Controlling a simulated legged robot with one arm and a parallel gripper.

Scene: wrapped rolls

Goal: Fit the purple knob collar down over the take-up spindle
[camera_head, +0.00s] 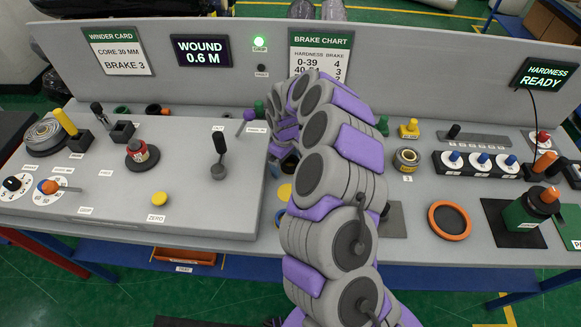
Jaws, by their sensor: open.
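My purple and grey arm rises from the bottom, arches over and comes down at the middle of the bench. My gripper (284,156) is at its far end, low over the bench, open and largely hidden behind my own arm links. A purple knob (249,115) sits on a slanted grey stem at the right rear of the raised panel, just left of my arm and apart from it. I cannot tell whether this is the knob collar. The take-up spindle cannot be made out for certain; my arm covers part of the bench.
The raised panel carries a black lever (219,158), a red and black part (142,154) and a yellow zero button (159,199). On the right are an orange ring (449,220), a tape roll (406,159) and a green bottle (530,210). An upright back board (215,88) closes the rear.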

